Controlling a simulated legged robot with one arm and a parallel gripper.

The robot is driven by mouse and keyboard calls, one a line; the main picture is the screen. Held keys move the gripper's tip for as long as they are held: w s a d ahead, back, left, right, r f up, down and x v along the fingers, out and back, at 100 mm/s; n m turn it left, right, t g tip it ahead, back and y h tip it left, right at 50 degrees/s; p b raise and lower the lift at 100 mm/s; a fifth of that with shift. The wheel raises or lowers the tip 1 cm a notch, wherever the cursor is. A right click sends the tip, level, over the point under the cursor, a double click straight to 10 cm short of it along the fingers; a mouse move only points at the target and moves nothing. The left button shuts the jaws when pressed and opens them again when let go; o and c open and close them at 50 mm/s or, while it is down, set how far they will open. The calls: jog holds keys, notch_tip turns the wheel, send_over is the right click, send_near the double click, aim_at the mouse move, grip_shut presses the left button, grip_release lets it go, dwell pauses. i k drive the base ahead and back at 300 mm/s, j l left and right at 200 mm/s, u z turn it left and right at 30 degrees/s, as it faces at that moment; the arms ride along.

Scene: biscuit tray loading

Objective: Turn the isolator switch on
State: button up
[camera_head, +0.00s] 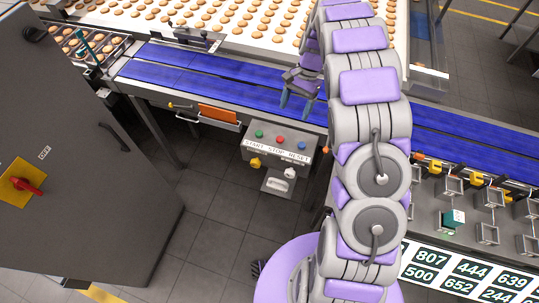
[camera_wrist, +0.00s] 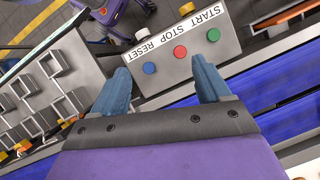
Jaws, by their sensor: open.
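The isolator switch (camera_head: 27,186) is a red rotary handle on a yellow plate. It is on the face of the grey cabinet (camera_head: 90,190) at the left of the head view, with an OFF label above and to its right. My gripper (camera_head: 297,102) is over the blue conveyor, far to the right of the switch. Its blue fingers are apart and empty. The wrist view shows the open fingers (camera_wrist: 160,66) with the START STOP RESET box (camera_wrist: 240,40) beyond them. The switch is not in the wrist view.
The control box (camera_head: 280,150) with green, red and blue buttons stands in front of the blue conveyor (camera_head: 190,75). A bed of biscuits (camera_head: 215,20) lies behind. Metal holders and number cards (camera_head: 470,270) are at the right. Grey floor (camera_head: 210,220) is open between cabinet and my base.

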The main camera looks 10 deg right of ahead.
aim_at(255, 163)
jog(key=k+z, duration=0.4)
jog(key=k+l+z, duration=0.1)
jog(key=z, duration=0.25)
jog(key=k, duration=0.1)
